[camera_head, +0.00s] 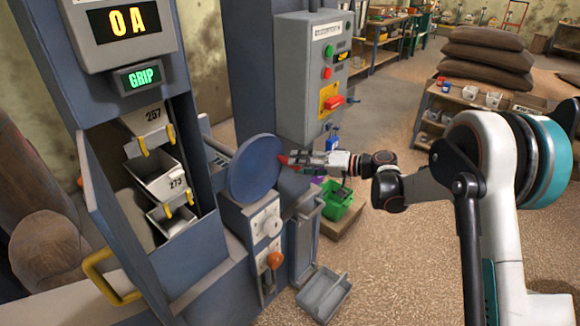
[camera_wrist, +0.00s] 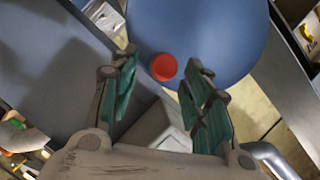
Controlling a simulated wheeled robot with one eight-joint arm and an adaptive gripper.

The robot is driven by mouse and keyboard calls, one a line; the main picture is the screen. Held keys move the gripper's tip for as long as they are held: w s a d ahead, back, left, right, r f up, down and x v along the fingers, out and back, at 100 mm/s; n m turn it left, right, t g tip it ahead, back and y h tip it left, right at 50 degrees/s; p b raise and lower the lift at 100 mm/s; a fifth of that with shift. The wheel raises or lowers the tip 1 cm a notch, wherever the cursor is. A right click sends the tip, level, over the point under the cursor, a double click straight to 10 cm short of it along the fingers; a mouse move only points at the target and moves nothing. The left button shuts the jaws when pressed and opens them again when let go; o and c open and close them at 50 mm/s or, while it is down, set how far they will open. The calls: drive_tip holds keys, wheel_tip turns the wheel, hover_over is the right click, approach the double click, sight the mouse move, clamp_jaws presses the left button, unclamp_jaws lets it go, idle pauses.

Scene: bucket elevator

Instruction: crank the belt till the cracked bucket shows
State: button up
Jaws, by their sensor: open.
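The elevator's open hatch shows a column of grey buckets on the belt: an upper one (camera_head: 147,122) with a number that looks like 257, a middle one (camera_head: 158,180) marked 273, and a lower one (camera_head: 171,219). I see no clear crack on them. The blue crank disc (camera_head: 253,167) stands right of the hatch; it also shows in the wrist view (camera_wrist: 205,30). Its red knob (camera_wrist: 163,67) lies between my open fingertips, with gaps on both sides. My gripper (camera_head: 300,160) reaches the disc's right edge from the right.
A display (camera_head: 128,22) reads 0 A, with a green GRIP sign (camera_head: 139,78) below. The hatch door (camera_head: 122,225) with its yellow handle (camera_head: 108,274) stands open. A grey control cabinet (camera_head: 308,85) rises behind my gripper. A green crate (camera_head: 338,203) and grey tray (camera_head: 323,292) are below.

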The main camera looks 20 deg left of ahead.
sight(278, 161)
drive_tip(key=shift+b+x, duration=0.45)
drive_tip(key=shift+x, duration=1.55)
drive_tip(key=shift+c, duration=0.4)
clamp_jaws()
